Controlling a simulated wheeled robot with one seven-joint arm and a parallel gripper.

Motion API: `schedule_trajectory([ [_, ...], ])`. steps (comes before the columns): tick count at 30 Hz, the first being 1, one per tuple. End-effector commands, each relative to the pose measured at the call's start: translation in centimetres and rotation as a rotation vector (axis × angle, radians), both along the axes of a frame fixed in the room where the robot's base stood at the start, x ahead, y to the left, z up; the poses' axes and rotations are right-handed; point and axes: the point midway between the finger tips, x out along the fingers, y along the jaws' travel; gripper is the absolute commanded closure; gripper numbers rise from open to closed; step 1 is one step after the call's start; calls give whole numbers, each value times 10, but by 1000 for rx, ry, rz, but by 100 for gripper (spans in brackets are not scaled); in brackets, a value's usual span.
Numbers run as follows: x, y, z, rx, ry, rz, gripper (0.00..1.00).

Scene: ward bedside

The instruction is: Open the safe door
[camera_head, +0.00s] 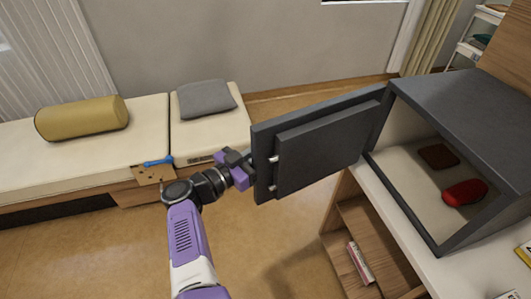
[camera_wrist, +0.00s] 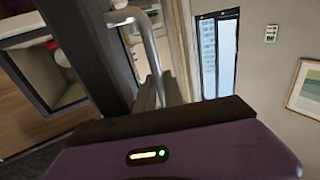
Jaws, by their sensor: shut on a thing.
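The dark grey safe (camera_head: 475,105) stands on a white-topped cabinet at the right of the head view. Its door (camera_head: 325,150) is swung wide open to the left, with its inner face and two bolts showing. My gripper (camera_head: 238,163) is at the door's free edge, on the outer side. In the wrist view the metal bar handle (camera_wrist: 148,40) runs down between the fingers of my gripper (camera_wrist: 158,95), which is shut on it. The door (camera_wrist: 88,50) also shows there. The handle is hidden in the head view.
A red object (camera_head: 465,192) and a brown flat item (camera_head: 439,156) lie inside the safe. The white cabinet top (camera_head: 465,275) is in front, with open shelves below. A bed (camera_head: 60,165) with cushions is at the left. Wooden floor is clear between bed and cabinet.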

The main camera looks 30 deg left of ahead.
Motion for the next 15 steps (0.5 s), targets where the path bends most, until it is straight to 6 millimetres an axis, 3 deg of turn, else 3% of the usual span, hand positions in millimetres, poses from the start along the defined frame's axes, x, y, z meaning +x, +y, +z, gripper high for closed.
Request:
schedule_trajectory([
  [1,12,11,9,20,-6,44,100],
  [13,11,11,11,21,-6,41,100],
  [14,11,11,11,21,-6,41,84],
  [15,11,11,11,20,-7,41,79],
])
